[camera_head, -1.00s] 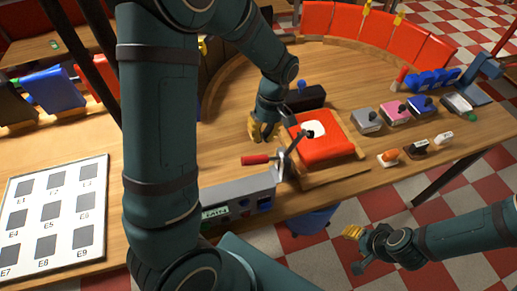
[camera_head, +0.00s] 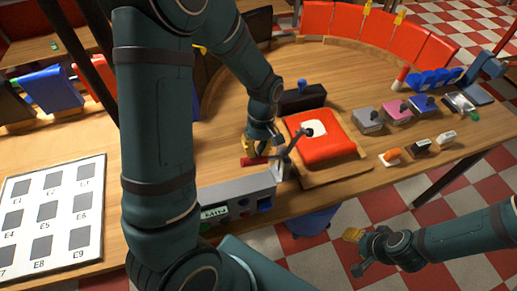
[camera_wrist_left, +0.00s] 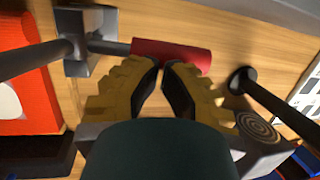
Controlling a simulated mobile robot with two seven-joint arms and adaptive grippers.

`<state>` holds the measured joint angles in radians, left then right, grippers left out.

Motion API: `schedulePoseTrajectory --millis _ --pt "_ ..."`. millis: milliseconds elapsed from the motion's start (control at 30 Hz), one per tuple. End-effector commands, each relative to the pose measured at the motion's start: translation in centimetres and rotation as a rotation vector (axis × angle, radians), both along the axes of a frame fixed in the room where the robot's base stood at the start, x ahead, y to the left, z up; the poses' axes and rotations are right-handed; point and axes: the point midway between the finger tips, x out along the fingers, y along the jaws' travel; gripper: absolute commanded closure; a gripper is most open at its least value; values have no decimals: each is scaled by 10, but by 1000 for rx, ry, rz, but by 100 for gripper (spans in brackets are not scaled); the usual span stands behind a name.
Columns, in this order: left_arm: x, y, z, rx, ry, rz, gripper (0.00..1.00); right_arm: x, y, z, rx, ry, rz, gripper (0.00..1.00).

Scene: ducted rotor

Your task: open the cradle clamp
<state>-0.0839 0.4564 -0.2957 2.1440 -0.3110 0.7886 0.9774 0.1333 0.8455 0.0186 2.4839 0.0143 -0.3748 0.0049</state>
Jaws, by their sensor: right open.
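The cradle clamp is a grey metal bracket (camera_head: 281,170) with a rod and red handle (camera_head: 252,161), beside the red padded cradle (camera_head: 328,146). In the left wrist view, the red handle (camera_wrist_left: 185,53) lies across the picture, joined by a dark rod to the grey bracket (camera_wrist_left: 88,40). My left gripper (camera_head: 262,143) is at the handle. In the wrist view, its yellow fingertips (camera_wrist_left: 165,66) nearly meet, right at the handle's near edge. They partly cover it; contact is unclear. My right gripper (camera_head: 356,252) is open and empty, over the floor in front of the table.
A grey control box (camera_head: 238,197) with a display stands left of the clamp. A black block (camera_head: 303,98) is behind the cradle. Several small coloured blocks stand to the right. A white labelled board (camera_head: 52,220) lies at the left. The wooden table between is mostly clear.

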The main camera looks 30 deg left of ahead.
Motion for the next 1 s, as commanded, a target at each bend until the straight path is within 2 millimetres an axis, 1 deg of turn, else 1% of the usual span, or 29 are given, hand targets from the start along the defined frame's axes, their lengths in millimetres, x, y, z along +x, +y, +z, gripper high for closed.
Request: schedulePoseTrajectory --millis 33,100,400,533,667,867,1000 --pt "-2 2 -7 -8 -10 1 100 0 0 -6 -1 0 0 53" --pt "-4 3 -11 -8 -8 -1 100 0 0 -7 -1 0 0 53" --pt "-4 3 -10 -8 -7 -1 100 0 0 -5 -1 -1 0 53" --pt "-3 4 -6 -7 -7 0 100 0 0 -1 0 -1 0 53" --pt "0 7 7 -6 -9 0 100 0 0 12 2 -1 0 53" --pt "7 15 38 -7 -11 1 100 0 -1 41 6 -3 1 53" --pt "14 17 65 -7 -16 -2 100 -1 -1 38 7 -2 2 53"
